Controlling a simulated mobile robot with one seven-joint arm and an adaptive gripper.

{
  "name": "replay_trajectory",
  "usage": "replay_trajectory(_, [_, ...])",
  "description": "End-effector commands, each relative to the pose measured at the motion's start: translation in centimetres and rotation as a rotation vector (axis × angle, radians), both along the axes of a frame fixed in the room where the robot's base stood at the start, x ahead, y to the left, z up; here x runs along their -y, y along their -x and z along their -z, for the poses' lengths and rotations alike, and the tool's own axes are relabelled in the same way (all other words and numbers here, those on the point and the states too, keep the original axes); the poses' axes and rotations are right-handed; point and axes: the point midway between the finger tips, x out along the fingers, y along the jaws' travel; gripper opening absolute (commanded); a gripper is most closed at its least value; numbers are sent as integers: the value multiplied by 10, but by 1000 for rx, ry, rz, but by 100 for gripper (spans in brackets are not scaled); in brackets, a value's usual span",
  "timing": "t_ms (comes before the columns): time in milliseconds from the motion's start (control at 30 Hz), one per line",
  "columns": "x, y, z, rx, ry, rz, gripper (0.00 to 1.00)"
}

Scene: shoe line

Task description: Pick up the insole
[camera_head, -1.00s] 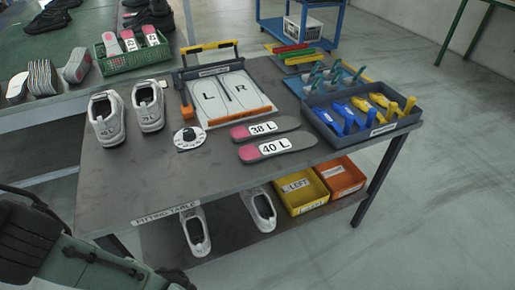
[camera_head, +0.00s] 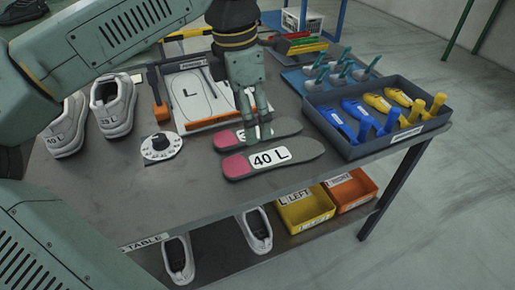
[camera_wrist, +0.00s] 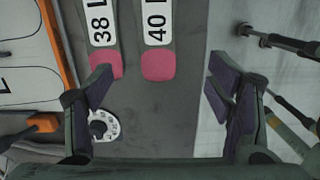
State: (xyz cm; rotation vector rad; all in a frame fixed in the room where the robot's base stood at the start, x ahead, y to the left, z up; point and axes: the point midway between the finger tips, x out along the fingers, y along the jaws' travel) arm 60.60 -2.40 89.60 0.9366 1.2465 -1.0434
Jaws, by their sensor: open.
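Two grey insoles with pink heels lie flat, side by side, on the fitting table. The nearer insole, marked 40 L (camera_head: 305,153), is fully in sight. The farther insole, marked 38 L (camera_head: 286,127), is partly hidden behind my gripper (camera_head: 259,135). My gripper points down over the insoles, with its jaws open and empty. In the wrist view my gripper (camera_wrist: 160,88) has its fingers spread wide. The 40 L insole (camera_wrist: 158,66) lies midway between them, and the 38 L insole (camera_wrist: 105,62) is near the left finger. I cannot tell the exact height above the table.
A grey bin (camera_head: 350,148) with blue and yellow shoe trees stands right of the insoles. The L/R board (camera_head: 207,119) and a white dial (camera_head: 161,148) are on the left, with white shoes (camera_head: 113,104) beyond. Yellow (camera_head: 304,212) and orange (camera_head: 352,190) bins sit on the lower shelf.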

Motion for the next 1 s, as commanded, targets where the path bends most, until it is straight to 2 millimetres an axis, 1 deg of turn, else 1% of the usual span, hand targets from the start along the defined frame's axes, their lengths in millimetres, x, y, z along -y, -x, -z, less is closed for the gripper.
replay_trajectory(33, [-12,-2,5,-11,-50,-20,74])
replay_trajectory(67, [-17,-2,7,-18,-72,-28,74])
replay_trajectory(167, [-25,-2,19,-29,-104,-39,74])
replay_trajectory(300, [-25,-1,42,-30,-105,-38,74])
replay_trajectory(400, [-24,-1,55,-29,-102,-38,74])
replay_trajectory(567, [-22,-1,65,-27,-101,-37,74])
replay_trajectory(667, [-19,1,76,-29,-101,-35,74])
replay_trajectory(833, [-13,4,102,-28,-99,-35,74])
replay_trajectory(900, [-13,4,109,-28,-99,-36,74])
replay_trajectory(1000, [-13,4,115,-26,-99,-36,74])
